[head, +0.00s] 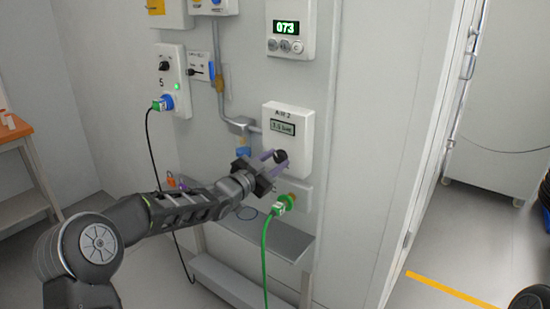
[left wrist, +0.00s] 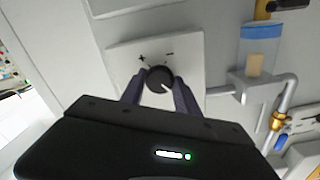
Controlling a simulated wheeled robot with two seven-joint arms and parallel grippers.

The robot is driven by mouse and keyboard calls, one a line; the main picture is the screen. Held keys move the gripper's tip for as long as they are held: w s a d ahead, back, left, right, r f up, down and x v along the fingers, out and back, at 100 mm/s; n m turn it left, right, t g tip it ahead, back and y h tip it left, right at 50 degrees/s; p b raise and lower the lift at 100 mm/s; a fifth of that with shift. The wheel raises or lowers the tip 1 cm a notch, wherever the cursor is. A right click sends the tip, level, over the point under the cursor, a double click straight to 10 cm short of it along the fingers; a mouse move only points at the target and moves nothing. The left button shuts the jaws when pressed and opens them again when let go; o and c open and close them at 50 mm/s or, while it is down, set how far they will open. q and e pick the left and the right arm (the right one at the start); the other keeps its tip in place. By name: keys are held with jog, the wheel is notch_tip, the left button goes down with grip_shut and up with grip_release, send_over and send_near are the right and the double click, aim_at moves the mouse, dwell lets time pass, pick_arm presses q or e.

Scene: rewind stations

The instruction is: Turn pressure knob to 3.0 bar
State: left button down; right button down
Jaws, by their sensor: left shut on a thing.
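The pressure knob (head: 281,156) is a black round knob on the white AIR 2 panel (head: 300,118). Its small display (head: 283,127) shows a value in bar, too small to read surely. My left gripper (head: 272,160) reaches in from the left with its purple fingers at the knob. The gripper is shut on the knob. My right gripper is not in view.
A green plug (head: 284,203) with a green cable sits below the panel. A grey shelf (head: 285,238) runs beneath it. A counter showing 073 (head: 286,28) hangs above. A blue-capped clear container (left wrist: 260,50) is beside the panel. An orange table (head: 18,135) stands far left.

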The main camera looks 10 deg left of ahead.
pick_arm(q)
jog(key=shift+f, duration=0.1)
dwell(0.3)
jog(key=c, duration=0.9)
grip_release()
jog(key=shift+s+a, duration=0.1)
jog(key=v, duration=0.7)
jog(key=shift+s, duration=0.3)
